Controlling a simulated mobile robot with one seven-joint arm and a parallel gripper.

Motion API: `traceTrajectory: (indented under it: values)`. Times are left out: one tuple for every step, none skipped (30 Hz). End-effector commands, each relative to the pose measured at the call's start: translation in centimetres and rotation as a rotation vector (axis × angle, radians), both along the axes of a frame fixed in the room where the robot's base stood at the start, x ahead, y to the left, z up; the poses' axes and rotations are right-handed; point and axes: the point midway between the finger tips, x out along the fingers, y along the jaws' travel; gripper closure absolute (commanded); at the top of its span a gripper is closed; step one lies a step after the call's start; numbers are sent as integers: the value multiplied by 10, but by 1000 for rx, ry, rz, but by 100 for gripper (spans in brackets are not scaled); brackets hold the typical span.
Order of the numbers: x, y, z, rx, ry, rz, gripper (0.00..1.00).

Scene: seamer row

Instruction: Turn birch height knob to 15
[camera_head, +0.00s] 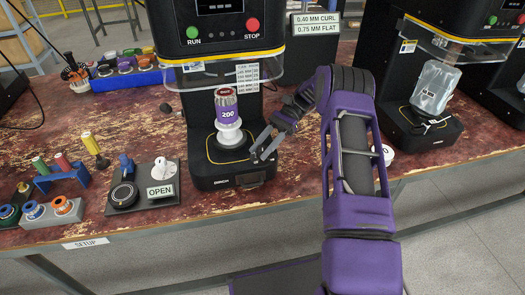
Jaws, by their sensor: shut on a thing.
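The seamer in the middle has a black base (205,173) with a white pedestal (229,134). A can with a purple band marked 200 (228,115) stands upright on the pedestal. My gripper (263,149) reaches in from the right, low at the right side of this base. Its jaws are shut on a small knob there, mostly hidden by the fingers. I cannot read any scale or the knob's setting. A name reading birch cannot be made out.
Green RUN (193,32) and red STOP (252,24) buttons sit above the can. An OPEN sign (160,191) and a dark dial (123,195) are at the left.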

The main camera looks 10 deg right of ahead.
Motion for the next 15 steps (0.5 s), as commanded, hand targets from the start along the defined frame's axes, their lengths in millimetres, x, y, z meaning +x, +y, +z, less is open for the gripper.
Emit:
traceTrajectory:
  values:
    - [1, 1, -1, 1, -1, 31, 100]
    - [0, 1, -1, 1, 0, 49, 100]
    - [0, 1, -1, 2, -1, 69, 100]
    - [0, 1, -1, 1, 0, 84, 100]
    - [0, 0, -1, 1, 0, 98, 100]
    - [0, 1, 0, 2, 0, 114, 100]
    - [0, 1, 0, 2, 0, 125, 100]
    - [0, 1, 0, 2, 0, 136, 100]
    - [0, 1, 0, 2, 1, 147, 100]
    - [0, 1, 0, 2, 1, 155, 100]
    - [0, 1, 0, 3, 2, 161, 100]
    - [0, 1, 0, 3, 1, 169, 100]
    - [0, 1, 0, 3, 0, 174, 100]
    - [0, 1, 1, 3, 0, 177, 100]
    - [0, 1, 1, 3, 0, 181, 100]
